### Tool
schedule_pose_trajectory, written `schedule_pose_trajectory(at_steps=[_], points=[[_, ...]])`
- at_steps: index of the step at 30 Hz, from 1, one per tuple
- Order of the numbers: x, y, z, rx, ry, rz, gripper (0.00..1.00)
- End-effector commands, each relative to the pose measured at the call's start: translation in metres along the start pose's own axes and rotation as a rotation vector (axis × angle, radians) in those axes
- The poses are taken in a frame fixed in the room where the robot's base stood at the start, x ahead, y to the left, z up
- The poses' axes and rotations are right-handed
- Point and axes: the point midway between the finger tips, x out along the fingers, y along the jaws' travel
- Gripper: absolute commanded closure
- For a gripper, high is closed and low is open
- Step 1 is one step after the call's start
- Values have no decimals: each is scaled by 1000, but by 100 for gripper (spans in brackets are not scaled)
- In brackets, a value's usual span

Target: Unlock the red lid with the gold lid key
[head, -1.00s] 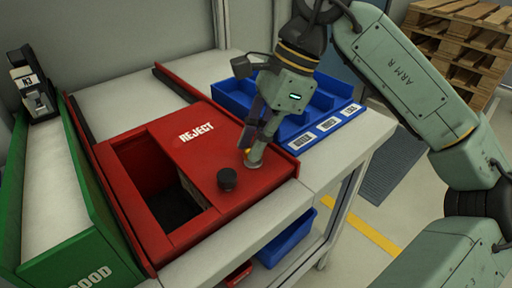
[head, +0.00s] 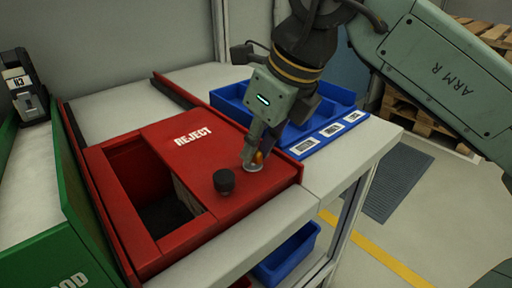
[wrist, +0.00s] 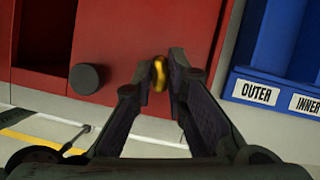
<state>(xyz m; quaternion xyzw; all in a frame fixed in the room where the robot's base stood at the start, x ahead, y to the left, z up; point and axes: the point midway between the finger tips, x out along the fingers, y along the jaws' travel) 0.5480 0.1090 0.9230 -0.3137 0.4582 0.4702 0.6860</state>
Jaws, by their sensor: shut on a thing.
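The red lid (head: 205,160), marked REJECT, lies on a red bin and has a black knob (head: 224,181) near its front edge. The lid and knob also show in the wrist view, the lid (wrist: 135,35) behind the fingers and the knob (wrist: 86,79) left of them. My gripper (head: 256,158) points down at the lid's right front part, over a pale round fitting (head: 252,168). It is shut on the gold lid key (wrist: 159,74), which stands between the fingertips. The fingers hide the key's lower end, so I cannot tell how deep it sits.
An open hatch (head: 166,208) lies left of the lid. A green GOOD bin (head: 70,235) stands at the left. A blue divided tray (head: 330,128) with labels stands just right of the lid. Another blue bin (head: 288,255) sits below the table.

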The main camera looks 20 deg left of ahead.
Motion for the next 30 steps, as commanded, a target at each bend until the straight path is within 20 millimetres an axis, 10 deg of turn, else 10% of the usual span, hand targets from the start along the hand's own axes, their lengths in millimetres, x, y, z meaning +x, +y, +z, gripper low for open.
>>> schedule_pose_trajectory(at_steps=[29,30], points=[[0,2,0,215,0,-88,100],[0,2,0,215,0,-88,86]])
